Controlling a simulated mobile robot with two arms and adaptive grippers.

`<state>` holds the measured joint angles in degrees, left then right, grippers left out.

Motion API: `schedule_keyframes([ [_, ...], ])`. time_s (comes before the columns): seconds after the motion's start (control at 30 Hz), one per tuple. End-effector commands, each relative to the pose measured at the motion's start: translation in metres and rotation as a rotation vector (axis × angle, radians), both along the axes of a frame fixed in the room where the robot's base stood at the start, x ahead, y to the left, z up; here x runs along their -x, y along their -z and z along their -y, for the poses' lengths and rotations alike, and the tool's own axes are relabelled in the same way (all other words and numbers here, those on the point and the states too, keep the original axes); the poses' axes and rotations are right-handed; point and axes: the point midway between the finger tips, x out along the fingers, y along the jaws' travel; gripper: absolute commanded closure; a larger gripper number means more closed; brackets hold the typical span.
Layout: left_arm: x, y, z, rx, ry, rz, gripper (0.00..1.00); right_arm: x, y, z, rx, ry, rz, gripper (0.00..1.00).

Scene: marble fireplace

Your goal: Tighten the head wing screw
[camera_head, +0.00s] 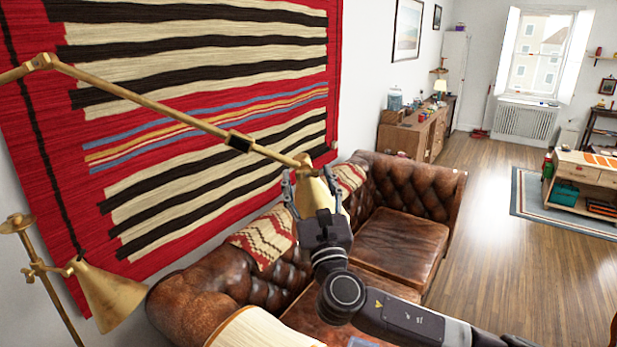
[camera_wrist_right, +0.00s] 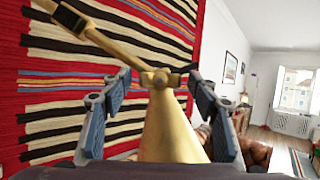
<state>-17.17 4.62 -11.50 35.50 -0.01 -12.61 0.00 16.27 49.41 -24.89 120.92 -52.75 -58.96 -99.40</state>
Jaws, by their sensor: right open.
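A brass floor lamp has a long jointed arm (camera_head: 150,105) reaching across in front of the wall rug. Its cone-shaped head (camera_head: 312,196) hangs at the arm's right end; the head also fills the middle of the right wrist view (camera_wrist_right: 170,130). A small brass joint (camera_wrist_right: 160,78) sits at the top of the cone, where the head wing screw seems to be; its wings are too small to make out. My right gripper (camera_head: 311,178) is open, with one finger on each side of the head and joint. In the wrist view, gaps show between both fingers and the brass. My left gripper is out of view.
A second brass lamp head (camera_head: 107,295) on a stand is at the lower left. A brown leather sofa (camera_head: 400,240) stands below and behind my right arm. A striped red rug (camera_head: 200,75) covers the wall close behind the lamp. Open wooden floor (camera_head: 490,260) lies to the right.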

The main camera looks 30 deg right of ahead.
Motion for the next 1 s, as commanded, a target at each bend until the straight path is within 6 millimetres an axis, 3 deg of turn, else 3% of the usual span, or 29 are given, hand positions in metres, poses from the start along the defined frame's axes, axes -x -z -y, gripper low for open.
schedule_keyframes([
  [0.13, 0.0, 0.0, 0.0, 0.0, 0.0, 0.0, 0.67, 0.0, 0.0, 0.0, -0.001, 0.0, 0.0, 0.47],
  [0.5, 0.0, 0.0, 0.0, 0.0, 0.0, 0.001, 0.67, 0.0, 0.0, 0.0, -0.001, 0.0, 0.0, 0.87],
  [1.0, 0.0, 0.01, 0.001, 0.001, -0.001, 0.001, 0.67, 0.0, 0.002, -0.001, -0.142, 0.0, 0.06, 0.87],
])
